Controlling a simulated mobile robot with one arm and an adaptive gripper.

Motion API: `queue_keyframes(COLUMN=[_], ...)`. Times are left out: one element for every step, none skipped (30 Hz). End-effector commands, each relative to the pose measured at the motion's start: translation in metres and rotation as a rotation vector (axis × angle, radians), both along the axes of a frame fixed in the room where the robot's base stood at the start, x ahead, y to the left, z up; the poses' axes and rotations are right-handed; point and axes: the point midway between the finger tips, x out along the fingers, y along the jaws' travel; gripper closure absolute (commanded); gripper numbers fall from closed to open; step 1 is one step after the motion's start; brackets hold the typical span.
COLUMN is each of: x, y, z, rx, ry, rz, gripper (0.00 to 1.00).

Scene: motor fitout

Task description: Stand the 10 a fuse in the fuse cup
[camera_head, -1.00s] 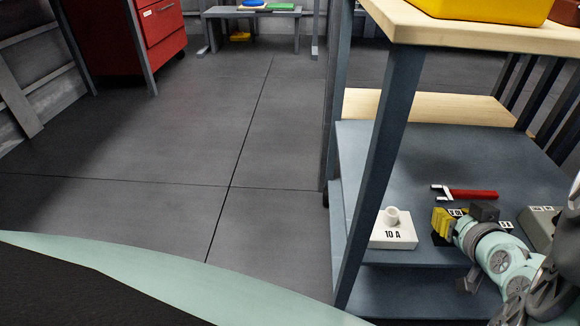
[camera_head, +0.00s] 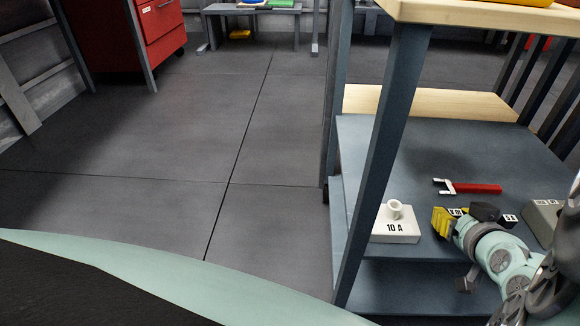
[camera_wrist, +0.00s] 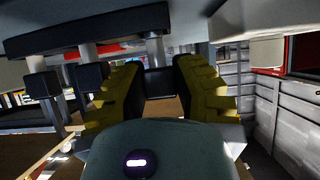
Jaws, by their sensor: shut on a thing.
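The fuse cup is a white block marked 10 A (camera_head: 395,228) with a round cup (camera_head: 394,208) on top. It stands on the left part of the grey shelf. My gripper (camera_head: 445,222), with yellow finger pads, is just right of it. In the wrist view, the pads of my gripper (camera_wrist: 158,95) are closed around a dark-ended fuse (camera_wrist: 158,80) with a pale shaft. I cannot read its rating. Its far end meets a dark bar (camera_wrist: 90,35), and two similar dark-ended fuses (camera_wrist: 90,77) are beside it. Whether the held fuse is free of the bar is unclear.
A red-handled tool (camera_head: 472,187) lies behind my gripper. A grey box (camera_head: 543,218) is at the right. A table leg (camera_head: 385,140) rises in front of the shelf, under a wooden top (camera_head: 480,15).

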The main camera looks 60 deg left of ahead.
Motion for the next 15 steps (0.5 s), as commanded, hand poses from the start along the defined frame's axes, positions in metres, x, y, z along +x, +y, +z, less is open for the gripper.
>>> queue_keyframes(x=[0.0004, 0.0003, 0.0003, 0.0003, 0.0003, 0.0003, 0.0002, 0.0003, 0.0003, 0.0004, 0.0003, 0.0002, 0.0003, 0.0003, 0.0003], y=[-0.0005, -0.0006, -0.0004, -0.0005, -0.0006, -0.0005, -0.0005, -0.0004, -0.0006, -0.0005, -0.0005, -0.0005, -0.0006, -0.0005, -0.0006], z=[-0.0024, -0.0032, -0.0041, -0.0048, -0.0055, -0.0065, -0.0072, -0.0079, -0.0089, -0.0096, -0.0102, -0.0111, -0.0118, -0.0109, -0.0104], rx=[0.000, 0.000, 0.000, 0.000, 0.000, 0.000, 0.000, 0.000, 0.000, 0.000, 0.000, 0.000, 0.000, 0.000, 0.000], ry=[0.000, 0.000, 0.000, 0.000, 0.000, 0.000, 0.000, 0.000, 0.000, 0.000, 0.000, 0.000, 0.000, 0.000, 0.000], rz=[-0.002, -0.002, -0.002, -0.002, -0.002, -0.002, -0.002, -0.002, -0.002, -0.002, -0.002, -0.001, -0.002, -0.002, -0.001], gripper=[0.96, 0.96, 0.96, 0.96, 0.96, 0.96, 0.96, 0.96, 0.96, 0.96, 0.96, 0.96, 0.96, 0.68, 0.64])
